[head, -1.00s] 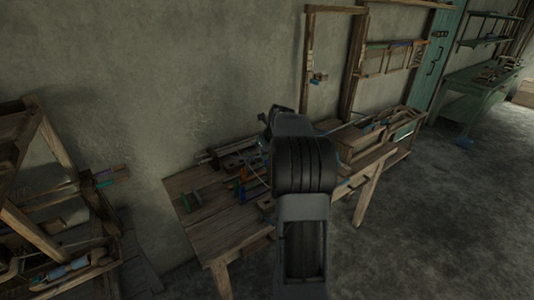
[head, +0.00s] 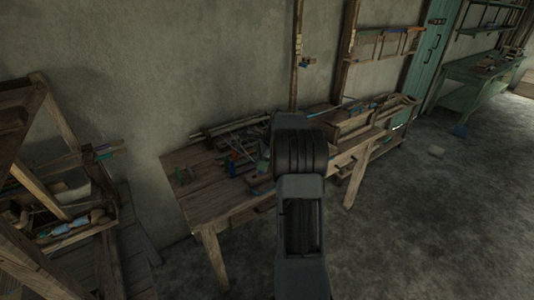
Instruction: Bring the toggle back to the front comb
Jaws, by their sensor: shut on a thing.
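My arm (head: 300,190) reaches forward in the middle of the head view and hides what lies behind it. My gripper is not visible; the arm's own links cover that place. I cannot make out the toggle. The wooden loom frame (head: 22,110) stands at the left edge, cut off by the picture. A beam with a blue-green part (head: 103,153) sticks out from it to the right. I cannot tell a front comb on the loom at this size.
A wooden workbench (head: 205,205) with several small tools stands against the wall, partly behind my arm. A tray (head: 75,232) with a blue-and-white item sits low at the loom. A green bench (head: 485,75) stands far right. The floor at right is mostly clear.

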